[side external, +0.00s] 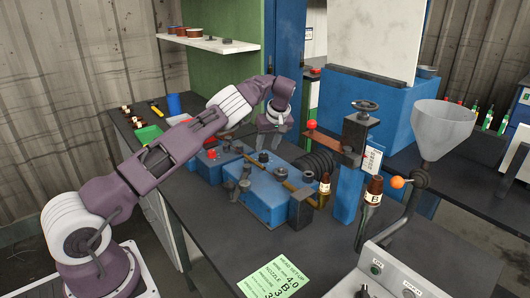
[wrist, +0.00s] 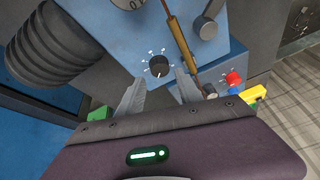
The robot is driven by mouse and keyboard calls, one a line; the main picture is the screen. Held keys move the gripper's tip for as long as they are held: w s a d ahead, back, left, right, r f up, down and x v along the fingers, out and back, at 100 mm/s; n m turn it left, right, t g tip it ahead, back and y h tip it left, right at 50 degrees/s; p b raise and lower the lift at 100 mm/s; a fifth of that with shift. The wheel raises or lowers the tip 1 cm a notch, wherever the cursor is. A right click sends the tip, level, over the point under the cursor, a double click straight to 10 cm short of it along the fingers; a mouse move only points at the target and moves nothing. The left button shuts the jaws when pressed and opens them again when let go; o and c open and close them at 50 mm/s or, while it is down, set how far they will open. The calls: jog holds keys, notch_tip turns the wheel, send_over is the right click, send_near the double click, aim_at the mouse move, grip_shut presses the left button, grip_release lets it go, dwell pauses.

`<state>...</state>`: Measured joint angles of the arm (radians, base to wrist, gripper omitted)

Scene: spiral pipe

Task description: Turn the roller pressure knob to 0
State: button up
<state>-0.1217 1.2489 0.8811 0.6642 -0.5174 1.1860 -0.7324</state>
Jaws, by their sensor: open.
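A small black round knob (wrist: 158,67) with white tick marks around it sits on the blue machine panel in the wrist view; its label and setting cannot be read. Whether it is the roller pressure knob cannot be told. My gripper (wrist: 160,77) is open, with one grey finger on each side just below this knob, apart from it as far as I can see. Another dial (wrist: 132,3) is cut off by the top edge. In the side external view my gripper (side external: 272,130) is over the back part of the blue machine (side external: 265,203); the dial face is not clear there.
A brass rod (wrist: 180,42) runs beside the right finger. A black cylindrical knob (wrist: 206,28) and a red button (wrist: 233,78) are further right. A black ribbed roll (wrist: 50,45) is left. A green setup card (side external: 276,277) lies on the bench front.

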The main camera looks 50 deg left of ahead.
jog(key=shift+v, duration=1.1)
jog(key=shift+o, duration=0.2)
